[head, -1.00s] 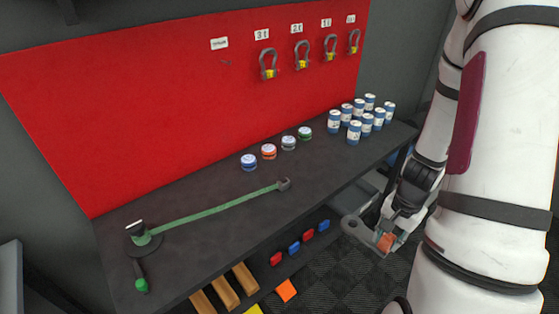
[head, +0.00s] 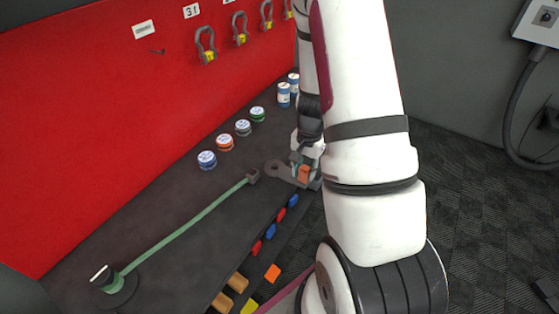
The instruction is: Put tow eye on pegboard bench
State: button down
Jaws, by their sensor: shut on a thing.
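The tow eye (head: 279,170) is a dark grey metal piece with a ring at its left end. My gripper (head: 304,172) is shut on it at its right end, with an orange patch showing at the grip. The ring hangs at the front edge of the dark pegboard bench (head: 190,210), right of the strap's end; I cannot tell whether it touches the top. The bench stands against the red pegboard (head: 90,120). My arm hides the bench's right end.
A green strap (head: 190,224) lies along the bench top. Several round tins (head: 225,142) and blue-white cans (head: 284,95) stand behind. Shackles (head: 206,45) hang on the pegboard. Red and blue items (head: 270,231) sit on the lower shelf. Bench top between strap and tins is clear.

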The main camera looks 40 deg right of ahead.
aim_at(284, 166)
jog(key=w, duration=0.8)
jog(key=shift+a+f, duration=0.25)
jog(key=shift+f, duration=0.1)
jog(key=shift+w+f+p, duration=0.2)
jog(key=shift+f+p, duration=0.15)
jog(key=shift+f, duration=0.55)
jog(key=shift+w+f+p, duration=0.2)
jog(key=shift+f+p, duration=0.1)
jog(key=shift+f, duration=0.7)
jog(key=c, duration=1.2)
grip_release()
